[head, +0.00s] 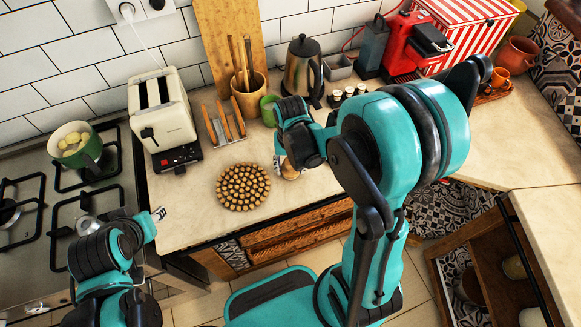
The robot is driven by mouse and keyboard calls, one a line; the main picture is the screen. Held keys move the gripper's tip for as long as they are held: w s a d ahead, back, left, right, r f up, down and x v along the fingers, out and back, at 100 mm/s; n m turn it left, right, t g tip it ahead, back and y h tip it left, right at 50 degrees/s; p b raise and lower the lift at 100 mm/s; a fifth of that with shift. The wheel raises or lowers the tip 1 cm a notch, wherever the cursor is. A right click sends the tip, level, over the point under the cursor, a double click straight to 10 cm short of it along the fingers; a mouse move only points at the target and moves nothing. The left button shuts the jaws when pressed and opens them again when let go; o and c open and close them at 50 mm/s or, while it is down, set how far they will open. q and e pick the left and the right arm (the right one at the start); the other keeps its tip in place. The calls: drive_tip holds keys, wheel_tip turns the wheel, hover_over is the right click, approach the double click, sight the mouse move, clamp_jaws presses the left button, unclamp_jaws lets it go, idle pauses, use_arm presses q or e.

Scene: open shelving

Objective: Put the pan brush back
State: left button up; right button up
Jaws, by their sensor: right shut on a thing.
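My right gripper (281,166) is low over the front of the beige counter (190,222), to the right of the round beaded trivet. It is shut on a small, round, light-brown thing (290,174), which looks like the pan brush. The gripper and wrist hide most of it, and I cannot tell if it touches the counter. My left gripper (159,214) is at the counter's left front edge, near the stove. It is small and partly hidden by its own wrist, so its opening is unclear.
The trivet (243,187) lies left of my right gripper. Behind stand a toaster (163,115), a toast rack (224,124), a wooden utensil crock (250,97), a green mug (269,110) and a kettle (304,72). A green pot (84,150) is on the stove. Small jars (349,92) stand near my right arm.

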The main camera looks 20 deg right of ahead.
drive_tip(key=shift+f+b, duration=0.3)
drive_tip(key=o, duration=1.5)
drive_tip(key=shift+o, duration=0.2)
drive_tip(key=shift+r, duration=0.15)
